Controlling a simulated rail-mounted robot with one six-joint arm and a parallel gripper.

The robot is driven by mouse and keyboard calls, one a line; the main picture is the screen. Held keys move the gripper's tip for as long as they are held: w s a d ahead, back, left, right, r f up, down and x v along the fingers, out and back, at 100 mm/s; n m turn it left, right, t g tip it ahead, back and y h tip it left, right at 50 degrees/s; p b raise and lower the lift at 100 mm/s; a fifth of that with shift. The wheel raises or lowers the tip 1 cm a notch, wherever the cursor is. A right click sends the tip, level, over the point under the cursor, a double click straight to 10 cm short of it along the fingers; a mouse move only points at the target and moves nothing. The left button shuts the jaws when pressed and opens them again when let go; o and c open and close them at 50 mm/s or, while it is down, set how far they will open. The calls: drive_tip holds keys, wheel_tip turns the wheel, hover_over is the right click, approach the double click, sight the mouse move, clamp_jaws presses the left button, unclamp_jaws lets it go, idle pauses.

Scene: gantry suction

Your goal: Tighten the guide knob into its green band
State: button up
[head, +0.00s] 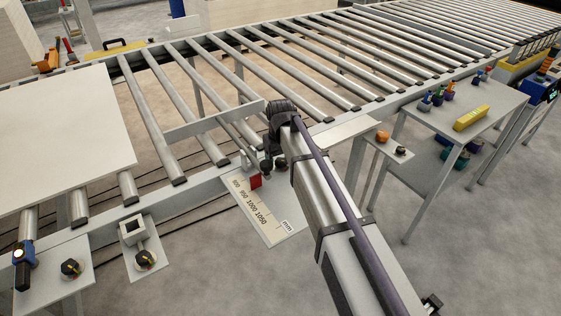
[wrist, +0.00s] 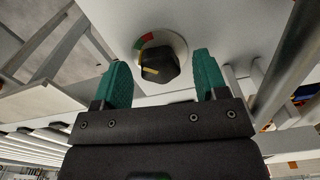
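The black guide knob (wrist: 160,63) with a yellow pointer line sits on a pale round dial in the wrist view. A short band (wrist: 140,43), green beside red, shows at the dial's upper left. The pointer line lies at the knob's left, below the band and apart from it. My gripper (wrist: 159,60) is open, its two green fingers to the left and right of the knob with visible gaps. Whether the fingertips reach around the knob or stop short of it I cannot tell. In the head view my gripper (head: 267,166) is at the conveyor's near edge; the knob cannot be made out there.
A millimetre scale plate (head: 268,218) with a red marker (head: 255,182) lies beside my gripper. A guide bar (head: 212,120) crosses the rollers. Two other black knobs (head: 70,268) (head: 146,260) are at lower left. A large pale panel (head: 60,140) lies on the rollers. A side table (head: 450,118) stands right.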

sight(281, 160)
drive_tip(key=c, duration=0.9)
drive_tip(key=shift+o, duration=0.2)
drive_tip(key=shift+m, duration=1.1)
drive_tip(key=o, duration=0.9)
wheel_tip(281, 160, up, 11)
drive_tip(key=p, duration=1)
drive_tip(key=shift+f+p, duration=0.1)
drive_tip(key=shift+p, duration=0.3)
